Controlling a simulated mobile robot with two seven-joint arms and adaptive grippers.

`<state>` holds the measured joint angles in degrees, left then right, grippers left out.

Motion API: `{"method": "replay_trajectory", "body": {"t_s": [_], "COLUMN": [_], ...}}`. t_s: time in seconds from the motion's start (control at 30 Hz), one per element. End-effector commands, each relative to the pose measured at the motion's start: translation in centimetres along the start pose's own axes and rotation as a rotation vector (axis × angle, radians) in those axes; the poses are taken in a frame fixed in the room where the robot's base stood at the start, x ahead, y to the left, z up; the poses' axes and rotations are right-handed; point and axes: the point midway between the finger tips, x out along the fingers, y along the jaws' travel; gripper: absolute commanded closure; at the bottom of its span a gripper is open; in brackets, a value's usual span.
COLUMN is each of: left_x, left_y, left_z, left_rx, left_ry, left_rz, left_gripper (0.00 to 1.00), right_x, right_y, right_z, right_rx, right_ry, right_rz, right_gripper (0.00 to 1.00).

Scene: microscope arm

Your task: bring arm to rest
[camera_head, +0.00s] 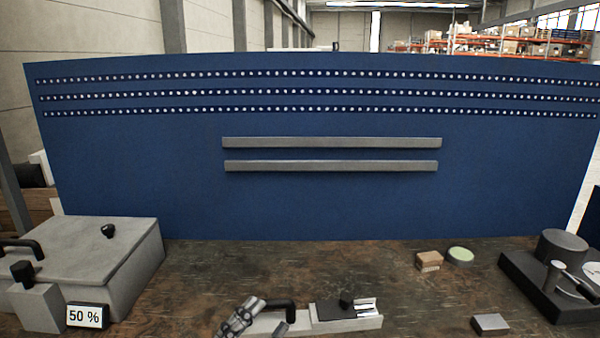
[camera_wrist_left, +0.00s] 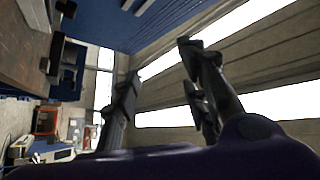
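My left gripper (camera_head: 243,316) shows at the bottom middle of the head view, just left of a low grey fixture (camera_head: 345,323) with a black knob. A black bent handle (camera_head: 276,303) is right beside the gripper; I cannot tell whether they touch. In the left wrist view the two fingers of my left gripper (camera_wrist_left: 160,95) are spread apart with nothing between them. A black base (camera_head: 525,290) at the right carries a dark cylinder (camera_head: 562,248) and a silver lever (camera_head: 575,280). I cannot tell which piece is the microscope arm. My right gripper is not in view.
A large grey box (camera_head: 90,255) stands at the left with a "50 %" sign (camera_head: 87,316). A wooden block (camera_head: 428,261), a round green-topped disc (camera_head: 460,255) and a small grey block (camera_head: 489,324) lie on the table. A blue panel (camera_head: 330,205) closes the back.

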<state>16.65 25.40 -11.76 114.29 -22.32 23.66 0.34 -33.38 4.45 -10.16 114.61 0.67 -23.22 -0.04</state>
Motion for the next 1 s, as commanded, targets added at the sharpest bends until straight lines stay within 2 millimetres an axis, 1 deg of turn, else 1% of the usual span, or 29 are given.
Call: {"method": "replay_trajectory", "body": {"t_s": [0.03,0.07,0.1,0.17,0.2,0.27,0.3,0.37,0.4,0.47,0.5,0.6,0.7,0.8,1.0], "left_x": [-2.4,-4.0,-6.4,-10.3,-13.1,-17.3,-20.1,-24.3,-26.9,-30.6,-32.8,-37.1,-39.7,-41.0,-41.5], "left_y": [0.3,0.8,1.6,3.1,4.1,5.8,7.1,8.9,10.2,12.0,13.1,15.5,17.1,17.9,18.3], "left_z": [1.7,2.9,4.3,6.1,6.9,7.7,7.9,7.7,7.3,6.5,5.7,3.9,2.4,1.6,1.5], "left_rx": [-0.074,-0.116,-0.173,-0.257,-0.311,-0.39,-0.44,-0.515,-0.563,-0.63,-0.671,-0.755,-0.81,-0.837,-0.844], "left_ry": [-0.135,-0.214,-0.32,-0.478,-0.578,-0.722,-0.814,-0.946,-1.027,-1.139,-1.205,-1.334,-1.415,-1.456,-1.467], "left_rz": [-0.025,-0.037,-0.053,-0.074,-0.088,-0.106,-0.118,-0.134,-0.144,-0.157,-0.164,-0.178,-0.187,-0.189,-0.187], "left_gripper": [0.6,0.6,0.6,0.6,0.6,0.6,0.6,0.6,0.6,0.6,0.6,0.6,0.6,0.6,0.6], "right_x": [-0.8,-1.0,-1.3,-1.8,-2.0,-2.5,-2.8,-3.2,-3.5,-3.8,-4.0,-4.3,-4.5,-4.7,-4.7], "right_y": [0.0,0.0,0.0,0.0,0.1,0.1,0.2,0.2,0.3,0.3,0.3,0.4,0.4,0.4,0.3], "right_z": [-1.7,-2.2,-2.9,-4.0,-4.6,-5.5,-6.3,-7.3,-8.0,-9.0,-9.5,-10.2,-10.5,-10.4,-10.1], "right_rx": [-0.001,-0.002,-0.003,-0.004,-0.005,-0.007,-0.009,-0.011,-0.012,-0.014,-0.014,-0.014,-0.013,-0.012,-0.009], "right_ry": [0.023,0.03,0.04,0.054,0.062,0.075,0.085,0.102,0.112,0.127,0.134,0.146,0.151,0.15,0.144], "right_rz": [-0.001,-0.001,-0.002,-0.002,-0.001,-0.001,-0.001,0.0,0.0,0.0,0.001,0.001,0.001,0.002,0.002], "right_gripper": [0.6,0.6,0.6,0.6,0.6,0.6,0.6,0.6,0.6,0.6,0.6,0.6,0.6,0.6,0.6]}}
